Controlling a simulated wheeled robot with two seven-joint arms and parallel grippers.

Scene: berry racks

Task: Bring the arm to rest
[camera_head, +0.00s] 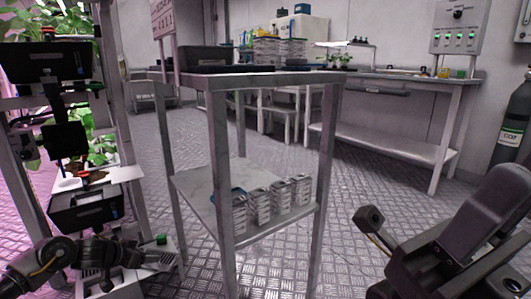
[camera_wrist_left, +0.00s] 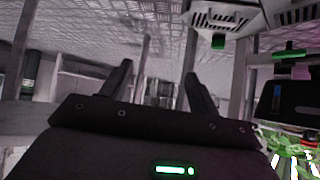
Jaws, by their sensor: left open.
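My left arm enters the head view low at the left, and its gripper (camera_head: 97,281) is small and dark there, beside white ribbed equipment. In the left wrist view my left gripper (camera_wrist_left: 158,78) shows two dark fingers spread apart, with nothing between them. My right arm (camera_head: 470,235) shows as large dark links at the lower right of the head view, bent. I cannot make out its gripper there.
A metal table (camera_head: 265,82) with a lower shelf (camera_head: 192,182) stands ahead; several white punnets (camera_head: 258,207) sit on that shelf. A plant rack (camera_head: 110,95) is at the left. A workbench (camera_head: 400,77) and a gas cylinder (camera_head: 511,130) stand at the right. Patterned floor (camera_head: 375,180) lies clear between.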

